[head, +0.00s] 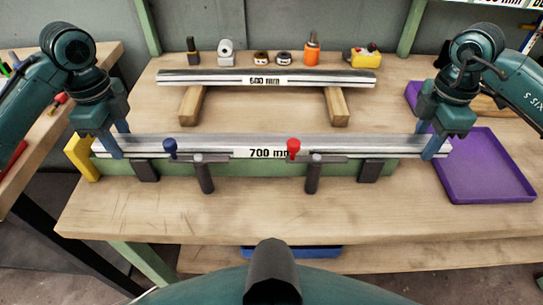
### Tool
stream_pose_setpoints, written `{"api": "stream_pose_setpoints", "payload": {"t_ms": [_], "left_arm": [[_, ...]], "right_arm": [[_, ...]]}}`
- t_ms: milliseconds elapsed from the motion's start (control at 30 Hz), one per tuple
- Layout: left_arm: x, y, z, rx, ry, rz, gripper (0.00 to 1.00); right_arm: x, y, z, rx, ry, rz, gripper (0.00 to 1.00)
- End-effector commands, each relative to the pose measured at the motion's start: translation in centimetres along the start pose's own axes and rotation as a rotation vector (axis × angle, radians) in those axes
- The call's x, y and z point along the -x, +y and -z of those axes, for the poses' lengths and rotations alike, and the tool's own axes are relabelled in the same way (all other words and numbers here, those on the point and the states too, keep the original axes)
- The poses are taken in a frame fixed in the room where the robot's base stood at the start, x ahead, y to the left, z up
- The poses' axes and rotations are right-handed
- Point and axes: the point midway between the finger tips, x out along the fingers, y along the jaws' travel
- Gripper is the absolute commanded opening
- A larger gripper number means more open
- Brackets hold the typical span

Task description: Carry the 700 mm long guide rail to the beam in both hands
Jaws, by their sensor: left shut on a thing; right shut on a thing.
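The silver 700 mm guide rail (350,146) runs level from left to right in the head view, with a white "700 mm" label at its middle. My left gripper (117,151) is shut on the rail near its left end. My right gripper (434,150) is shut on it near its right end. The green beam (255,168) shows directly below and in front of the rail. I cannot tell whether the rail touches the beam. The rail's left end is close to a yellow end block (82,157); its right end extends past the beam.
Two clamps with a blue knob (170,147) and a red knob (293,148) stand at the beam's front. A 600 mm rail (210,77) rests on wooden blocks behind. A purple tray (490,185) lies at right. Several small items line the back. The table's front is clear.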

Motion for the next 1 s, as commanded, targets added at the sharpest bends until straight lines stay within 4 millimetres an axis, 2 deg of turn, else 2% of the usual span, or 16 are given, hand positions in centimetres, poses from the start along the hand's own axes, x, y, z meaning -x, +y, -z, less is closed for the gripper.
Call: {"api": "stream_pose_setpoints", "payload": {"t_ms": [167,200,467,767,867,1000], "left_arm": [[-1.1,0.0,-0.1,0.001,-0.002,0.003,0.0],[-1.3,0.0,-0.1,0.001,-0.003,-0.001,0.37],[-1.1,0.0,0.0,0.0,-0.001,0.0,0.58],[-0.8,0.0,0.0,-0.001,-0.001,0.002,0.58],[0.1,-0.1,0.0,-0.001,-0.002,0.004,0.58],[2.3,-0.1,-0.1,0.001,-0.004,0.006,0.58]], "right_arm": [[-1.1,0.1,-0.1,-0.002,-0.002,-0.004,0.0],[-1.3,0.0,-0.1,-0.002,-0.003,-0.001,0.37],[-1.1,0.0,-0.1,-0.001,-0.001,0.0,0.58],[-1.1,0.0,0.0,0.0,0.0,0.0,0.58],[-1.1,0.0,0.0,0.0,0.0,0.0,0.58],[-1.1,0.0,0.0,0.0,0.0,0.0,0.58]]}}
